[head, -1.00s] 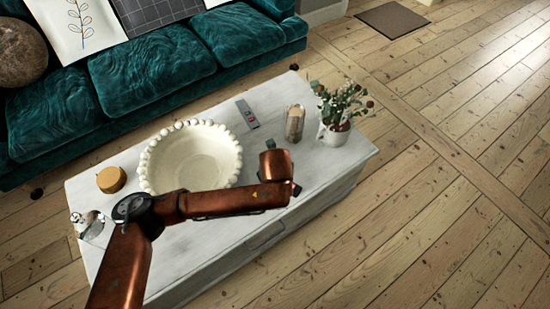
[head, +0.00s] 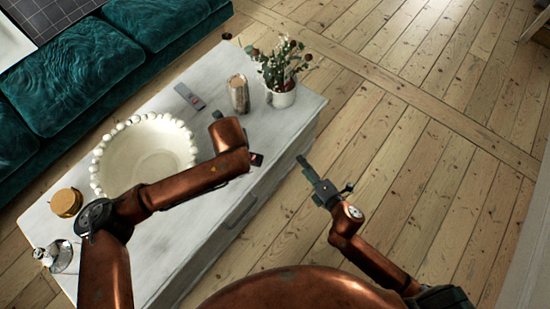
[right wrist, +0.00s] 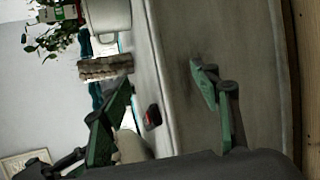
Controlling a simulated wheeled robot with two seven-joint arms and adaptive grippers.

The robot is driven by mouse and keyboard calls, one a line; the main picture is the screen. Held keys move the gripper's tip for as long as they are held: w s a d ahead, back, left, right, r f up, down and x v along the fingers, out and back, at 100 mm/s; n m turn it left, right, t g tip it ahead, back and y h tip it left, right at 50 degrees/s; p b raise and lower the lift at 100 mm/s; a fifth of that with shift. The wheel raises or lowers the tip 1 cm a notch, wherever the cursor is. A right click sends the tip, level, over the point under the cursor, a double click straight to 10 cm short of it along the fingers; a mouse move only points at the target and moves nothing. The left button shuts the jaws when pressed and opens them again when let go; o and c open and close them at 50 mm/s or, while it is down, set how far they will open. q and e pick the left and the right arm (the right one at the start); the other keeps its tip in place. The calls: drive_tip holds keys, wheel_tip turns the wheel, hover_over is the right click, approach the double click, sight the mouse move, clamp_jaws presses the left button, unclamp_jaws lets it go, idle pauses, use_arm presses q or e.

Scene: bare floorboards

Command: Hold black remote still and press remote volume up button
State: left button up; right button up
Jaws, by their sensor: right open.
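A small black object with a red mark (head: 256,160), perhaps the black remote, shows beside my left forearm at the table's near edge. It also shows in the right wrist view (right wrist: 153,116); I cannot tell whether it is held.
The white table (head: 215,190) carries a beaded cream bowl (head: 150,155), a round wooden container (head: 66,202), a glass item (head: 57,256), a tan cylinder (head: 238,95) and a potted plant (head: 282,90). A teal sofa (head: 80,75) stands behind. Floorboards at the right are clear.

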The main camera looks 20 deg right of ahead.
sight(256, 158)
drive_tip(key=w+a+r+n+g+y, duration=0.25)
drive_tip(key=a+n+y, duration=0.2)
drive_tip(key=n, duration=0.45)
drive_tip(key=w+a+r+n+g+y, duration=0.1)
drive_tip(key=w+a+r+n+y, duration=0.15)
drive_tip(key=a+n, duration=0.5)
drive_tip(key=shift+w+a+f+n+g+y, duration=0.15)
drive_tip(key=shift+w+a+f+n+g, duration=0.35)
drive_tip(key=shift+w+a+f+n, duration=0.65)
drive_tip(key=shift+w+a+f+n+g+y, duration=0.3)
drive_tip(key=shift+f+n+g, duration=0.35)
drive_tip(key=shift+n, duration=0.95)
drive_tip(key=shift+w+a+f+n+g+y, duration=0.1)
drive_tip(key=shift+w+a+f+n+g, duration=0.35)
drive_tip(key=shift+a+f+n, duration=0.7)
drive_tip(key=shift+d+r+n, duration=0.15)
drive_tip(key=shift+d+n, duration=0.1)
drive_tip(key=shift+d, duration=0.1)
drive_tip(key=shift+c, duration=0.4)
drive_tip(key=c, duration=1.3)
use_arm(q)
clamp_jaws()
